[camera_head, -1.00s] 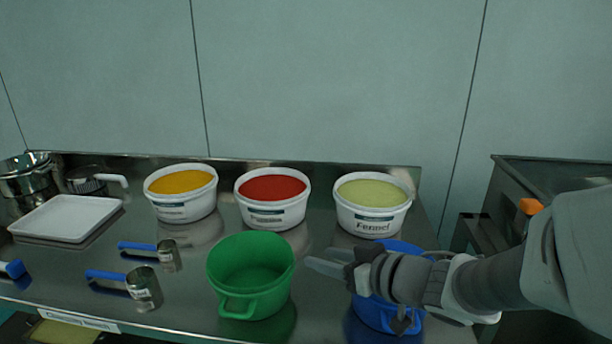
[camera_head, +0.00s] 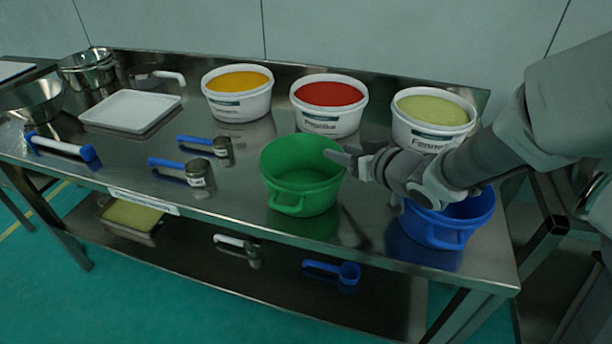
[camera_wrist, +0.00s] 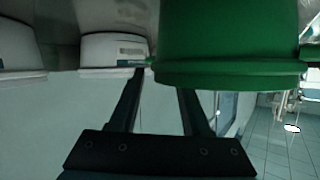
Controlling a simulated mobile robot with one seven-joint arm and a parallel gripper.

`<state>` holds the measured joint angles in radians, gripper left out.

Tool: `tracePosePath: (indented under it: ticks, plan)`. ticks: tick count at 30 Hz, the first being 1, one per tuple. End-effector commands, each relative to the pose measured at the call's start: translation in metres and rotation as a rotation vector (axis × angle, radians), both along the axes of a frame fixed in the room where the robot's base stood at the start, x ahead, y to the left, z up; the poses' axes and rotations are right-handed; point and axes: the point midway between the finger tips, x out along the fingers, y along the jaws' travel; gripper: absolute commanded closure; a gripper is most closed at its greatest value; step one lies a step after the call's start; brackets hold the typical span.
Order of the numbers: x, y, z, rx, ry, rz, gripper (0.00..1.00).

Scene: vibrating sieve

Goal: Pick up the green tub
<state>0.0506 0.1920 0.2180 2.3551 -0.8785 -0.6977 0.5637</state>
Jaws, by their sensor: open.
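The green tub (camera_head: 302,176) is empty and stands upright on the steel table, with a handle on its near side. My gripper (camera_head: 343,156) is at the tub's right rim in the head view. In the wrist view the green tub (camera_wrist: 230,45) fills the upper middle and right, just beyond the fingers of my open gripper (camera_wrist: 160,80). The fingers reach up to the rim. I cannot tell whether a finger touches the rim or reaches over it. Nothing is held between them.
A blue tub (camera_head: 448,222) stands right of the green tub, under my arm. White tubs of yellow (camera_head: 238,107), red (camera_head: 328,118) and pale green powder (camera_head: 432,133) stand behind. Blue-handled scoops (camera_head: 190,172) lie left, near a white tray (camera_head: 130,111). A lower shelf (camera_head: 290,290) holds more scoops.

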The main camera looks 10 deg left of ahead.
Motion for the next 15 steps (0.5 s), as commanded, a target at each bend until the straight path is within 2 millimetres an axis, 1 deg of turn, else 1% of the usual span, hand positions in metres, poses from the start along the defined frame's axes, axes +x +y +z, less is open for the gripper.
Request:
tracePosePath:
  ticks: [1,6,9,15]
  plan:
    - [0.006,0.006,-0.008,0.001,-0.001,0.002,0.53]
    - [0.021,0.02,-0.014,0.0,0.0,0.001,0.53]
    - [0.024,0.023,-0.014,0.001,-0.001,0.0,0.53]
    - [0.025,0.023,-0.013,0.0,0.0,-0.001,0.53]
